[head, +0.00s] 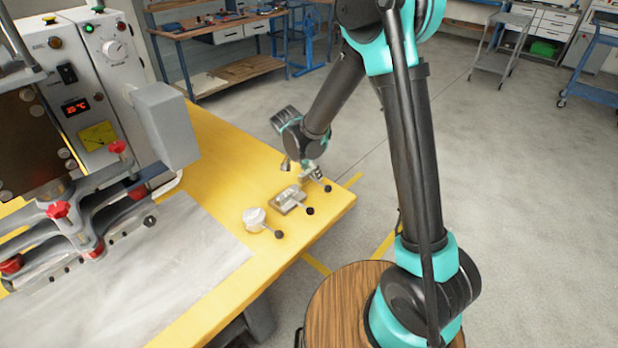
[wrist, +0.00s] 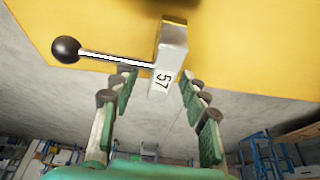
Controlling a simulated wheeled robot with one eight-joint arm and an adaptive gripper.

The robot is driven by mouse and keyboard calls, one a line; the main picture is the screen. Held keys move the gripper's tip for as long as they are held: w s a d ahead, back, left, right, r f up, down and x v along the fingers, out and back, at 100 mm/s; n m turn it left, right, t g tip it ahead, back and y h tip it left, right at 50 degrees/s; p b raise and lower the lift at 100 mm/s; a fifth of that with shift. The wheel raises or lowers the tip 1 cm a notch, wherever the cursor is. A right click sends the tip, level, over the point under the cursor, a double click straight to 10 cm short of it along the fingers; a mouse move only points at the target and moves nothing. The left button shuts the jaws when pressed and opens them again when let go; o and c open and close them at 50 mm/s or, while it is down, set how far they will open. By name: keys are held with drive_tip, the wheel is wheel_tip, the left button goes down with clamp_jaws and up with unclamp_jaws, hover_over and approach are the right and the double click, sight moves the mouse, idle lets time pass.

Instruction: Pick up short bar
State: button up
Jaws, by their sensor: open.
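A short pale metal bar (wrist: 168,55) marked 57 stands out at the table edge in the wrist view. A thin rod with a dark ball knob (wrist: 66,49) extends to its left. My gripper (wrist: 156,80) is open, with green-padded fingers on either side of the bar's near end; whether they touch it I cannot tell. In the head view, my gripper (head: 302,166) is low at the table's far right corner, beside a small metal piece (head: 313,173) with a black knob. I cannot tell for sure that this is the same bar.
The yellow table (head: 220,150) also holds a metal block with a knob (head: 288,200) and a round whitish piece with a knobbed handle (head: 256,219). A welding machine (head: 100,90) with red knobs stands at left.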

clamp_jaws()
drive_tip(key=shift+r, duration=0.15)
